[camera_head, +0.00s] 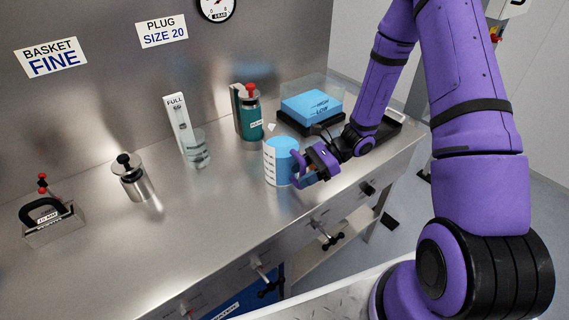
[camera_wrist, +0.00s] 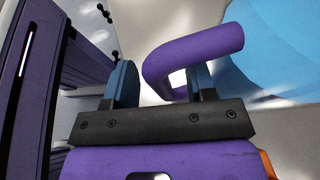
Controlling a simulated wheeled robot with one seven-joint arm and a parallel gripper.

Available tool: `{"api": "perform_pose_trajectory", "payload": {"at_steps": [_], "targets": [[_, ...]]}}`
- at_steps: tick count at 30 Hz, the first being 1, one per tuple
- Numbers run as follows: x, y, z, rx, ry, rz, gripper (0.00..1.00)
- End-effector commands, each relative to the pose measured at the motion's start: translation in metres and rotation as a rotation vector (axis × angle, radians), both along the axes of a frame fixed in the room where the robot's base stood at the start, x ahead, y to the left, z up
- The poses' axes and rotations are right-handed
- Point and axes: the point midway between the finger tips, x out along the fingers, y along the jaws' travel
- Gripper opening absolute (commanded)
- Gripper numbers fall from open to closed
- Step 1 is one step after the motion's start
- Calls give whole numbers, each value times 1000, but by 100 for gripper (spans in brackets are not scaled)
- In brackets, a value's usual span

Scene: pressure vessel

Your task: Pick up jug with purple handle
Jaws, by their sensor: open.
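The jug (camera_head: 281,163) stands upright on the steel bench, with blue contents and a marked scale on its side. Its purple handle (camera_head: 299,180) faces right, toward my gripper (camera_head: 310,174). In the wrist view, the handle (camera_wrist: 195,52) curves between and over the blue-padded fingers, and the jug's blue body (camera_wrist: 285,40) fills the upper right. My gripper is open. The left finger stands apart from the handle; the right finger is partly hidden behind it, apparently inside the loop. I cannot tell whether it touches.
A green canister (camera_head: 248,118) and a blue block in a clear-walled tray (camera_head: 311,106) stand behind the jug. A clear beaker (camera_head: 195,150), a metal pot (camera_head: 131,180) and a black-handled basket (camera_head: 52,222) are left. Bench space in front is clear; valves (camera_head: 328,236) line the front edge.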

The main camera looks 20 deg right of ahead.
Motion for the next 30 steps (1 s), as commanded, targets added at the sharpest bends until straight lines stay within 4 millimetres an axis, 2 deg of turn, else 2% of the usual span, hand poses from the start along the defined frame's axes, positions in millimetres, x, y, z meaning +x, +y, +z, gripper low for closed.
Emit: {"api": "perform_pose_trajectory", "payload": {"at_steps": [3, 9, 10, 23, 30], "targets": [[0, 0, 0, 0, 0, 0, 48], [0, 0, 0, 0, 0, 0, 2], [0, 0, 0, 0, 0, 0, 0], [0, -1, 4, 0, -1, 0, 0], [1, -1, 25, -2, -5, 0, 0]]}}
